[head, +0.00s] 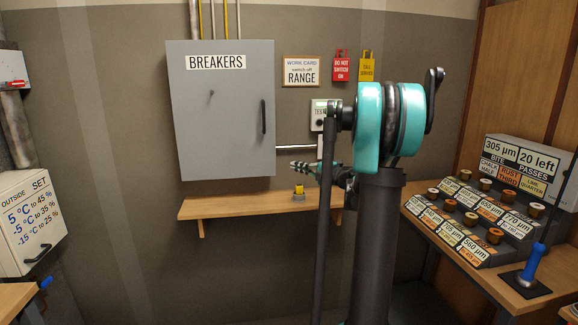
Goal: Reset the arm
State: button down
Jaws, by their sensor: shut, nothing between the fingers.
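My arm stands in the right middle of the head view, with a turquoise shoulder and dark links. My gripper (294,168) shows small behind the long dark link. It points left, above the wooden shelf and to the right of the grey breaker cabinet (222,135). Its fingers are shut, with nothing seen between them. Part of the forearm and wrist is hidden behind the link and shoulder.
A wooden shelf (230,208) below the cabinet bears a small yellow-topped item (298,192). At right, a bench carries a stepped rack of labelled samples (470,220) and a blue-handled lever (532,265). A white SET box (28,225) is at left.

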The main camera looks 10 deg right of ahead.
jog(key=s+d+r+m+t+h, duration=0.3)
jog(key=d+r+m+t+h, duration=0.25)
jog(key=m+h, duration=0.55)
jog(key=s+d+f+m+g+h, duration=0.25)
jog(key=s+f+m+h, duration=0.3)
jog(key=m, duration=0.35)
jog(key=s+a+f+m+g+y, duration=0.1)
jog(key=s+a+f+g, duration=0.3)
jog(key=s+f, duration=0.5)
jog(key=s+a+f+m+g+y, duration=0.2)
jog(key=s+a+f+m+g, duration=0.1)
jog(key=s+f, duration=0.5)
jog(key=s+a+f+m+g+y, duration=0.1)
jog(key=s+a+f+m+g, duration=0.1)
jog(key=s+a+f+g, duration=0.3)
jog(key=s+f, duration=0.4)
jog(key=s, duration=0.4)
jog(key=shift+a+f+y, duration=0.25)
jog(key=shift+f+y, duration=0.1)
